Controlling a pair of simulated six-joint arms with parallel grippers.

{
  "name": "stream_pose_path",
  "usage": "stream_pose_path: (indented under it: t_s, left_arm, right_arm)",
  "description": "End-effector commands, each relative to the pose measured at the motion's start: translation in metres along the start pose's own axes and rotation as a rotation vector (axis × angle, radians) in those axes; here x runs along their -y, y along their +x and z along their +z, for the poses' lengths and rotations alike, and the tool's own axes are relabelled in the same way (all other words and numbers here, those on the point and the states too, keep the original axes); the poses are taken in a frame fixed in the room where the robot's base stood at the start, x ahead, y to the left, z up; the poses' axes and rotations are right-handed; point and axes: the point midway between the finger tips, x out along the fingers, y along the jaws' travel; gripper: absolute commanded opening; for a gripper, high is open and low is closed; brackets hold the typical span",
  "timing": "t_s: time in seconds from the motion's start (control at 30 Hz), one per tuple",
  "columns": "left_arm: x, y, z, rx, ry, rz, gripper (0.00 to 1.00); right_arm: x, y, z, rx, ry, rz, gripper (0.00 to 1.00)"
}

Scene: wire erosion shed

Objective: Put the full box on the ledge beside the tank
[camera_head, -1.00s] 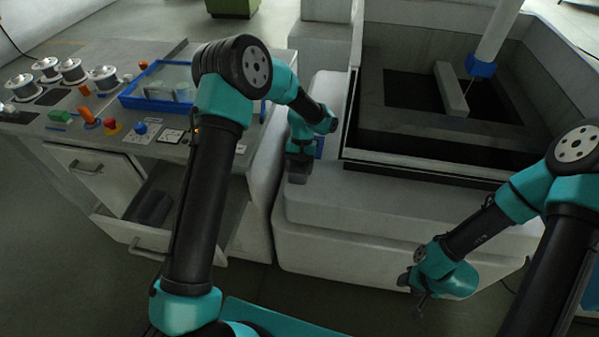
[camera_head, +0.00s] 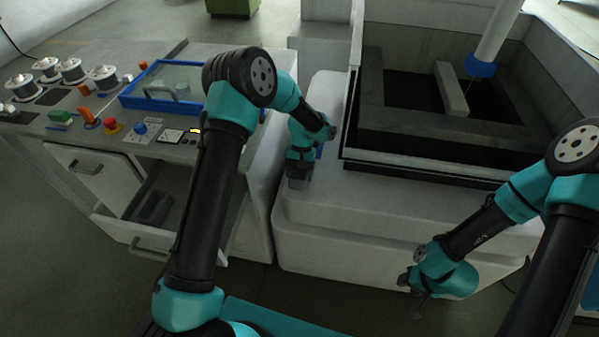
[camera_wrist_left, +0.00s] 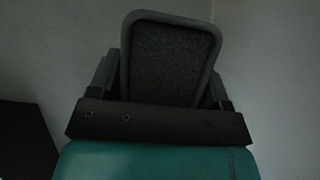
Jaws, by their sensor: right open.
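The full box (camera_wrist_left: 172,60) is a dark grey, open-topped bin filled with dark grainy stuff, large in the left wrist view. My left gripper (camera_wrist_left: 165,95) has a finger on each side of it and appears shut on it. In the head view the box (camera_head: 299,183) is a small grey shape under my left gripper (camera_head: 299,168), above the pale ledge (camera_head: 312,208) at the tank's left front corner. I cannot tell whether its base touches. The tank (camera_head: 420,182) is right of it. My right gripper (camera_head: 417,305) is open and empty, in front of the machine.
A dark bin (camera_head: 155,208) sits in the open drawer (camera_head: 142,236) at left. The bench holds wire spools (camera_head: 103,76), coloured knobs and a blue-framed tray (camera_head: 150,103). The ledge front is clear; the tank rim (camera_head: 350,120) rises beside my left gripper.

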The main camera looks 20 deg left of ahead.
Motion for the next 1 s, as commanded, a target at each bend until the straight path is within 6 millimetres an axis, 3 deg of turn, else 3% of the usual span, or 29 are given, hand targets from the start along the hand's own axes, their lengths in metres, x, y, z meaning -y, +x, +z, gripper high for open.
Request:
stream_pose_path:
  t_s: [0.2,0.57,0.77,1.0]
  left_arm:
    - [0.000,0.000,0.000,0.000,0.000,0.000,0.91]
    - [0.000,-0.005,0.001,-0.001,0.000,0.001,0.91]
    - [0.000,-0.028,0.001,-0.003,-0.001,0.001,0.91]
    - [0.000,-0.073,0.001,-0.004,-0.001,0.001,0.91]
  right_arm:
    - [0.000,0.000,0.000,0.000,0.000,0.000,0.43]
    - [0.000,0.000,0.000,0.000,0.000,0.000,0.43]
    - [0.000,0.000,0.000,0.000,0.000,0.000,0.43]
    - [0.000,0.000,0.000,0.000,0.000,0.000,0.43]
